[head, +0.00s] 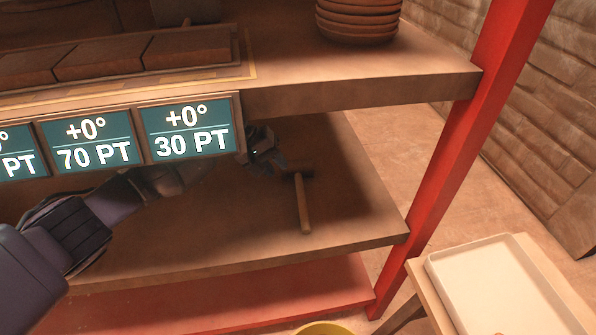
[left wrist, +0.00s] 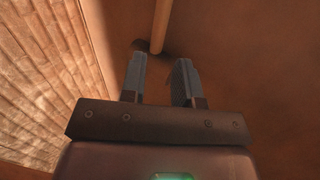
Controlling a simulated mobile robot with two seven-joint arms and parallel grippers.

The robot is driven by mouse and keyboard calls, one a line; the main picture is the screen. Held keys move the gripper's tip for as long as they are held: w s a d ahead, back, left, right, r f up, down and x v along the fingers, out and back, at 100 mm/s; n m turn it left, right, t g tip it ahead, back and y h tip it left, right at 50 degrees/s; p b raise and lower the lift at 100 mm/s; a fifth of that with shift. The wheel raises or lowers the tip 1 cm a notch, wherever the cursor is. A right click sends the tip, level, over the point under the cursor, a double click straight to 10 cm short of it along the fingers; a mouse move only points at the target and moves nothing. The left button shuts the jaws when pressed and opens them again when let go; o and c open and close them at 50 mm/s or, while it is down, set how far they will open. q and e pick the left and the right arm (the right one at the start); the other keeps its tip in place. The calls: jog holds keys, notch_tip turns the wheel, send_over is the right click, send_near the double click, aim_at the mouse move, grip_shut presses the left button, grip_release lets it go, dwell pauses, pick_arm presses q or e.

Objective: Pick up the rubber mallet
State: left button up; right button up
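The rubber mallet (head: 303,208) lies on the middle shelf, its pale wooden handle pointing toward the shelf's front edge and its dark head (head: 297,173) at the far end. My left gripper (head: 274,164) reaches in under the upper shelf, just left of the mallet head. In the left wrist view my left gripper (left wrist: 158,60) is open, with a gap between its fingers. The mallet handle (left wrist: 160,26) shows beyond the fingertips there; the dark head is near the tips and partly hidden by them. I cannot tell whether they touch. My right gripper is out of view.
The upper shelf (head: 370,90) overhangs my left arm, with sign plates (head: 187,130) on its front and stacked bowls (head: 357,20) on top. A red post (head: 455,150) stands to the right. A white tray (head: 500,285) rests on a table at lower right.

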aim_at(298, 185)
pick_arm(q)
jog(key=b+x, duration=0.1)
jog(key=x, duration=0.4)
jog(key=shift+f+b, duration=0.35)
jog(key=shift+w+d+f, duration=0.15)
jog(key=shift+d+f, duration=0.05)
jog(key=shift+d+f+b, duration=0.15)
jog(key=shift+f+b, duration=0.15)
jog(key=x, duration=0.1)
jog(key=b+x, duration=0.1)
jog(key=x, duration=0.1)
jog(key=shift+w+f+b, duration=0.25)
jog(key=shift+f+b, duration=0.05)
jog(key=shift+f, duration=0.1)
jog(key=shift+d+f, duration=0.2)
jog(key=shift+w+r, duration=0.1)
jog(key=shift+r, duration=0.1)
jog(key=c, duration=0.5)
jog(key=shift+r, duration=0.1)
grip_shut()
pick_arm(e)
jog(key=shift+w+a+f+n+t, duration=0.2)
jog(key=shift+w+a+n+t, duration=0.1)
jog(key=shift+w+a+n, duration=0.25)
